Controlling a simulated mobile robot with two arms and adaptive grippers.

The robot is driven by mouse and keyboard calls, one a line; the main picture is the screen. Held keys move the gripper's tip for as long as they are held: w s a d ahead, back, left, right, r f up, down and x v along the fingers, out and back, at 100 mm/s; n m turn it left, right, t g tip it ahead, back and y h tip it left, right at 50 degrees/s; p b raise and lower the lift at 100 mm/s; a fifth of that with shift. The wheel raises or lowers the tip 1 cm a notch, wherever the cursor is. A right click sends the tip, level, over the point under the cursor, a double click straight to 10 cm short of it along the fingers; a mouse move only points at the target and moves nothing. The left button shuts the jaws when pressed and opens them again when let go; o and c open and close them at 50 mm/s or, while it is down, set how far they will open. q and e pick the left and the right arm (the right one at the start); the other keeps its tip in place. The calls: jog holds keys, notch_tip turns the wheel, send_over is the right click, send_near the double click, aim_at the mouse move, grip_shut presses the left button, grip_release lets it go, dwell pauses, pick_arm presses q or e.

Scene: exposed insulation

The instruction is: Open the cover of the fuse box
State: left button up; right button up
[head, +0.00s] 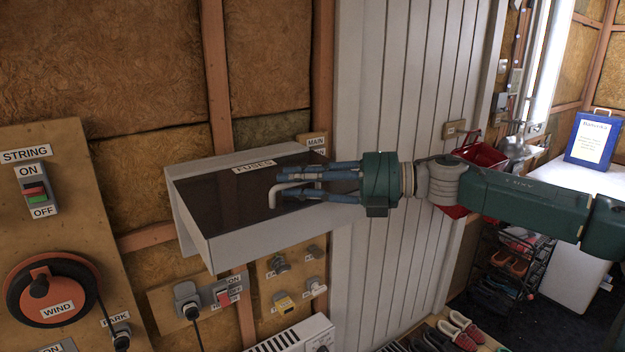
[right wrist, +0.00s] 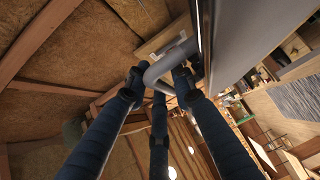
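The fuse box cover (head: 228,207), a grey-white shell with a dark glossy face and a "FUSES" label, juts out from the wall left of centre in the head view. Its dark face is tilted upward, and its left side shows an open edge. Its bent grey handle (head: 276,194) shows at the fingertips and also in the right wrist view (right wrist: 160,68). My right gripper (head: 288,184) reaches in from the right with its blue fingers closed around the handle; the fingertips show on both sides of it in the right wrist view (right wrist: 158,84). My left gripper is out of view.
A wind dial (head: 55,290) and a string switch (head: 36,195) sit on a board at left. Sockets and switches (head: 285,285) and a white heater (head: 292,336) are below the cover. A white panelled door (head: 400,100) is behind my right arm. Shoes (head: 465,330) lie low right.

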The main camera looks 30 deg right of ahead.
jog(key=shift+s+d+r, duration=0.2)
jog(key=shift+s+d, duration=0.1)
jog(key=shift+s, duration=0.1)
jog(key=f+v, duration=0.1)
jog(key=v, duration=1)
jog(key=shift+r, duration=0.3)
jog(key=shift+w, duration=0.1)
